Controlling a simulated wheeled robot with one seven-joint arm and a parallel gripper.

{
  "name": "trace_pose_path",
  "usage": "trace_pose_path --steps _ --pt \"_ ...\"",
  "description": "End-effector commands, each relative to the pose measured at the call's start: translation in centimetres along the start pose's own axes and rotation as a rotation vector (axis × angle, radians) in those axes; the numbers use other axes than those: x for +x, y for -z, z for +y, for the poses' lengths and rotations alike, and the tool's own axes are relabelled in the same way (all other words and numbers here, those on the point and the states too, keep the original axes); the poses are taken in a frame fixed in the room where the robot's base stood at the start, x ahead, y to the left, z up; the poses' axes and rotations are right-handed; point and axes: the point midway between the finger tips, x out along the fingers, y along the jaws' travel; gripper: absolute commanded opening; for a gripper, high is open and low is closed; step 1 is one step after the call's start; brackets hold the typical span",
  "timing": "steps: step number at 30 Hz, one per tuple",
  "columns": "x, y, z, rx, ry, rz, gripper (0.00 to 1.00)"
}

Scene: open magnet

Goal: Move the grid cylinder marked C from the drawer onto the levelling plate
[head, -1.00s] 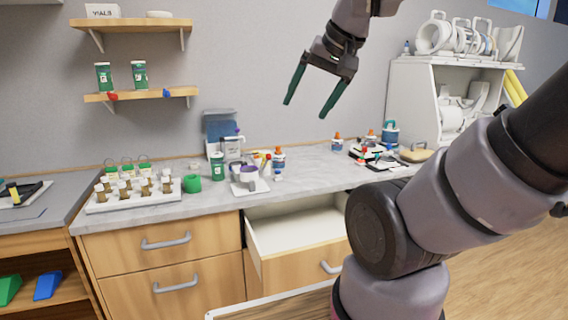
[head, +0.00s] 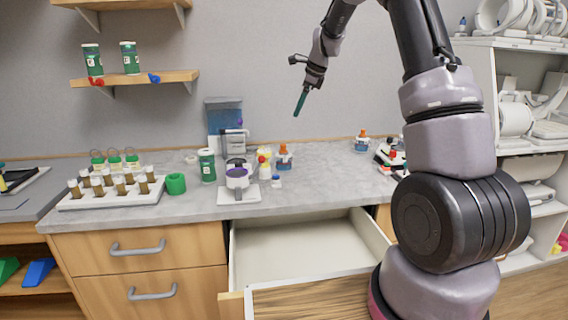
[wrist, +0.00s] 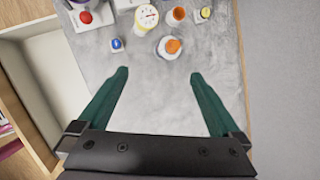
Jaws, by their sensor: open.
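The drawer (head: 300,250) stands open below the counter. The part of its pale floor that shows is bare, and I cannot make out the grid cylinder marked C in any view. Part of the drawer also shows at the left of the wrist view (wrist: 48,75). A flat white plate (head: 225,196) carrying a purple-topped cup (head: 238,178) lies at the counter's front edge; I cannot tell whether it is the levelling plate. My gripper (head: 299,114) is above the counter, beyond the drawer. In the wrist view its green fingers (wrist: 158,78) are wide apart, with nothing between them.
An orange-capped bottle (head: 284,156) and a small blue-capped jar (head: 276,181) stand near the plate. A green container (head: 208,165), a green ring (head: 176,184) and a white vial rack (head: 115,192) are further left.

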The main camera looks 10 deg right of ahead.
Motion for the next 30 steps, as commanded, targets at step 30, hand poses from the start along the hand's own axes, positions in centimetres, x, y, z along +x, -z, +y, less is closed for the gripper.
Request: trace_pose_path --steps 30 --pt "23.1 2.6 -3.3 0.455 -0.065 0.047 1.0"
